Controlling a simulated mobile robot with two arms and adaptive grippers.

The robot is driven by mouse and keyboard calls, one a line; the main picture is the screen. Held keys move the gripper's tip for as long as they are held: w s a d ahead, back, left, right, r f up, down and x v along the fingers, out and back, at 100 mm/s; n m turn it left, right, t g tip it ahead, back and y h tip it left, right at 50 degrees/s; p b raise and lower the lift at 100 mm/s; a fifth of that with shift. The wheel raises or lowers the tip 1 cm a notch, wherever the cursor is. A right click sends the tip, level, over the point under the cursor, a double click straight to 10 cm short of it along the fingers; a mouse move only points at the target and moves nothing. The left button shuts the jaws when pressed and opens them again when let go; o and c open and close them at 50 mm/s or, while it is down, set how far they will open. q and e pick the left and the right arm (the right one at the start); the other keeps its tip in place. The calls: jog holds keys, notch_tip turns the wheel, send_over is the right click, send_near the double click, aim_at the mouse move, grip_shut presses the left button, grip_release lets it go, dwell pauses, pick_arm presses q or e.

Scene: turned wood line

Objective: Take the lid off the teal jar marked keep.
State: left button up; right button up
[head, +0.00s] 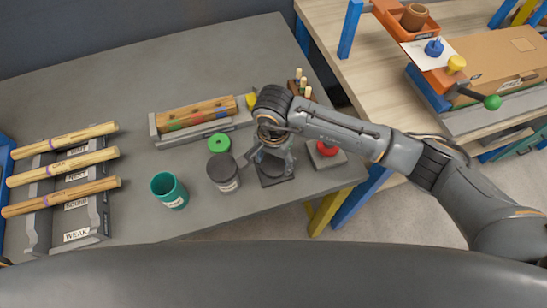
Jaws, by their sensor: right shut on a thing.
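The teal jar (169,192) stands upright on the grey table with a white label on its front, too small to read. Its top is open and I see into its hollow inside. My right gripper (270,165) points down, well to the right of the teal jar. It is shut on a dark round piece (273,170) that looks like a lid, low over a dark square pad (275,181); fingers partly cover it, and I cannot tell whether it touches the pad. My left gripper is out of view.
A dark-topped jar with a label (223,173) stands between the teal jar and my right gripper. A green ring (218,142) lies behind it. A red button (327,148) is to the right. Wooden rods (65,160) lie on a rack at left.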

aim_at(273, 164)
jog(key=shift+f, duration=0.15)
jog(key=o, duration=1.3)
jog(key=shift+r, duration=0.2)
jog(key=shift+w+r, duration=0.1)
jog(key=shift+r, duration=0.15)
notch_tip(273, 164, up, 12)
jog(key=b, duration=0.3)
jog(key=shift+f, duration=0.25)
